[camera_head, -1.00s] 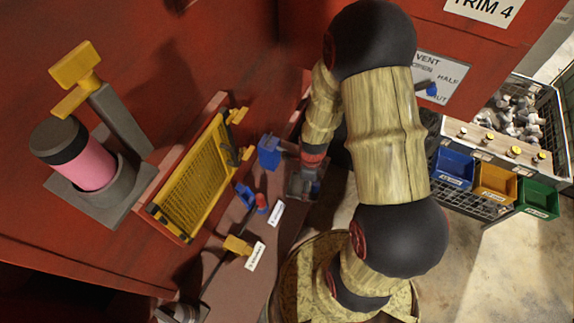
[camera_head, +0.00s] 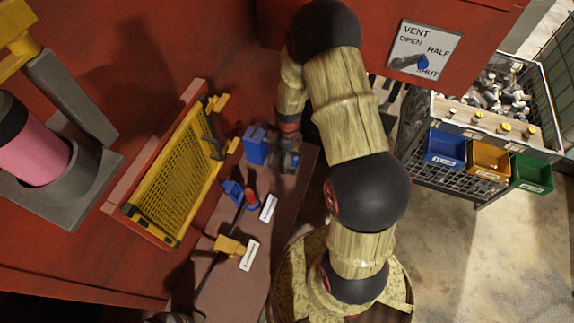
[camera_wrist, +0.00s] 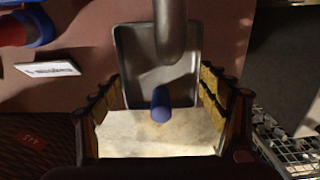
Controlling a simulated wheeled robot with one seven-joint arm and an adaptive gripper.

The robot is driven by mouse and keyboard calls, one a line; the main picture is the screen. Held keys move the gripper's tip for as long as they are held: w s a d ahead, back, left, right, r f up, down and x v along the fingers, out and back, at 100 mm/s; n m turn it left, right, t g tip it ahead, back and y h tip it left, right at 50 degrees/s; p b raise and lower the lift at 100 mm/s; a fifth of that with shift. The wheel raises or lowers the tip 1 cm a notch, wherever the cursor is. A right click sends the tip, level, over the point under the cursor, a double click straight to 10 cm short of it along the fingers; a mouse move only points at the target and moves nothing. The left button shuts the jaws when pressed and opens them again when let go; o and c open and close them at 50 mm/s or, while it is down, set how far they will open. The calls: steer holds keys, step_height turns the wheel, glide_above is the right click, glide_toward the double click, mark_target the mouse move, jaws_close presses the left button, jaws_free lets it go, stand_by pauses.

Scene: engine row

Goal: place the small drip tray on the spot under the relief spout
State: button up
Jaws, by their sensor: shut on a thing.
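The small drip tray (camera_wrist: 134,75) is a shallow grey metal pan with a raised rim. My gripper (camera_wrist: 158,100) has its yellow-padded fingers on both sides of the tray's near end and is shut on it. In the head view my gripper (camera_head: 288,146) is at the bench beside a blue block (camera_head: 256,145). There the tray is mostly hidden. I cannot tell whether the tray touches the bench, and the marked spot is not visible.
The brown bench (camera_head: 225,288) carries blue and red fittings (camera_head: 240,194), a yellow fitting (camera_head: 230,245) and white labels (camera_head: 268,208). A yellow grille (camera_head: 177,180) stands to the left. A wire crate (camera_head: 500,95) with coloured bins is at the right.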

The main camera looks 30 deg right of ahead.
mark_target(287, 160)
steer(key=shift+w+f, duration=0.25)
steer(key=shift+f, duration=0.1)
steer(key=shift+w+d+f+b, duration=0.1)
steer(key=shift+w+f+b, duration=0.05)
steer(key=shift+f+b, duration=0.65)
steer(key=shift+w+d+f+b, duration=0.15)
steer(key=shift+f+b, duration=0.3)
steer(key=shift+f, duration=0.55)
steer(key=shift+a, duration=0.1)
steer(key=shift+f, duration=0.15)
steer(key=o, duration=1.2)
steer(key=shift+o, duration=0.3)
